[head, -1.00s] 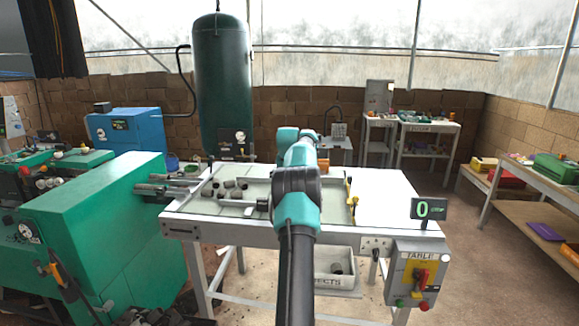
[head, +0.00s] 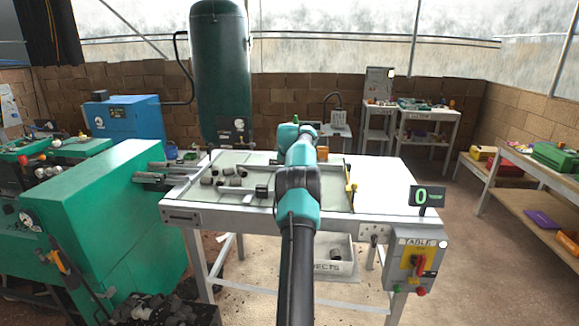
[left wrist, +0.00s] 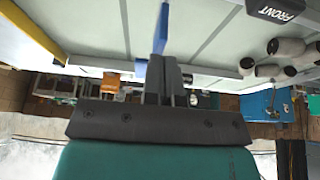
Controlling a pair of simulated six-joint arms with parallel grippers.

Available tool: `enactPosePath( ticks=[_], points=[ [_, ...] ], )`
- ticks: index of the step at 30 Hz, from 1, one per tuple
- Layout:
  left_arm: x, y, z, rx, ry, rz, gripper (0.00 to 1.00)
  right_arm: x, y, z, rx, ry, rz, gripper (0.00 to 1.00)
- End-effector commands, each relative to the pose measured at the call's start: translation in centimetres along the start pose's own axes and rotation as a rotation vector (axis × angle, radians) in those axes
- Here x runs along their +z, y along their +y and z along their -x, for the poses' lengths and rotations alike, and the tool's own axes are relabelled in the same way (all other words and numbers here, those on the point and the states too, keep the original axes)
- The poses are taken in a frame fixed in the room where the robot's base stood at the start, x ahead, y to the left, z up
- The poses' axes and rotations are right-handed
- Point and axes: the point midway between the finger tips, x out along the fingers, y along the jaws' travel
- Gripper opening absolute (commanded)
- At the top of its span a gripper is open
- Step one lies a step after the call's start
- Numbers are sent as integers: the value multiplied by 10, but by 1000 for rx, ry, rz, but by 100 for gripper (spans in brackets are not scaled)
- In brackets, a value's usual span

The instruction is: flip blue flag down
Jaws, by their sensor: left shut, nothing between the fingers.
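A thin blue piece, likely the blue flag (left wrist: 158,35), stands at the fingertips of my left gripper (left wrist: 166,60) in the left wrist view. The fingers are shut with nothing between them. I cannot tell whether they touch the blue piece. In the head view my own arm reaches over the middle of the table (head: 385,205) and hides the gripper and the blue piece. My right gripper is in neither view.
Several grey plugs (head: 230,181) lie on the left part of the table, which has a raised rim. A yellow part (head: 351,193) stands at the rim's right side. A counter sign reading 0 (head: 420,197) and a switch box (head: 412,264) are at the right edge. The table's right part is bare.

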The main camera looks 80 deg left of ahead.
Motion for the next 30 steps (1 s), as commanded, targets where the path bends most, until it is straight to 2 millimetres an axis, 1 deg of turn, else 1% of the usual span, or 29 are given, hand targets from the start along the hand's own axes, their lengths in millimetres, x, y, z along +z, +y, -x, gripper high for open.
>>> enactPosePath(
  ticks=[2,6,19,23,26,30],
  points=[
    [-2,0,-8,0,0,0,0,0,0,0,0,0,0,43],
    [-3,0,-12,0,1,0,0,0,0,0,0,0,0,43],
    [-2,0,-12,0,-2,0,0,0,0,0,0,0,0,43],
    [-3,0,-2,0,-1,0,0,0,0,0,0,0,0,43],
    [-3,0,12,0,0,0,0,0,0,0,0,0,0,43],
    [-3,0,37,0,3,0,0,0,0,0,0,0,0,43]
  ],
)
